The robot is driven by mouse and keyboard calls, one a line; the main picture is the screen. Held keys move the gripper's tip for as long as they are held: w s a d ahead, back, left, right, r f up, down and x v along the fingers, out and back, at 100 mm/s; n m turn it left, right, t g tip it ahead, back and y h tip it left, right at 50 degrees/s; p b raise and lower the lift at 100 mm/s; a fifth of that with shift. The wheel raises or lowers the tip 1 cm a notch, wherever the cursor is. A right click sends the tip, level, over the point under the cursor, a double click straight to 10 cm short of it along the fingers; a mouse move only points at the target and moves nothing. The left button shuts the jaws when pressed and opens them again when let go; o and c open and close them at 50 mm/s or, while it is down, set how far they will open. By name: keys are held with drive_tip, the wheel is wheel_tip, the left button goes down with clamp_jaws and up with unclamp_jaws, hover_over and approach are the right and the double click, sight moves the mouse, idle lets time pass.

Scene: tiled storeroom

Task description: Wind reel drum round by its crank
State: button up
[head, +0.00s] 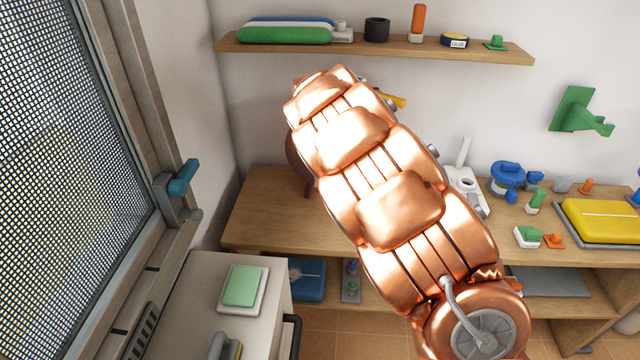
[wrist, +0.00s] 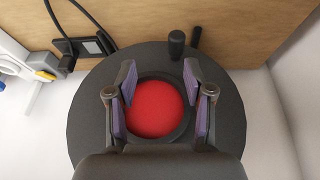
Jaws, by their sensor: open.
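In the wrist view a dark round disc with a red round centre (wrist: 155,108) fills the middle; it looks like the reel drum (wrist: 88,125). A short black upright knob (wrist: 176,44), which looks like the crank handle, stands at its far edge, with a thin dark rod (wrist: 196,38) beside it. My gripper (wrist: 159,70) is open, its two fingers apart over the red centre. The knob is beyond the fingertips, not between them. In the head view my copper arm hides the gripper and most of the reel; a dark brown rounded part (head: 298,162) shows left of the arm.
A wooden bench (head: 255,205) runs along the wall, with a blue round item (head: 506,174) and a yellow case (head: 600,220) to the right. A shelf (head: 380,48) hangs above. A white cabinet (head: 205,285) and mesh window (head: 65,120) stand left. A black cable (wrist: 70,30) lies near the disc.

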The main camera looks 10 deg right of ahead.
drive_tip(key=shift+w+a+f+p, duration=0.1)
drive_tip(key=shift+w+f+p, duration=0.55)
drive_tip(key=shift+f, duration=0.8)
drive_tip(key=shift+w+a+f+p, duration=0.1)
drive_tip(key=shift+w+f+p, duration=0.15)
drive_tip(key=shift+w+f, duration=1)
drive_tip(key=shift+w+a+f+p, duration=0.1)
drive_tip(key=shift+w+f+p, duration=0.4)
drive_tip(key=shift+f, duration=1.2)
drive_tip(key=shift+w, duration=0.1)
clamp_jaws()
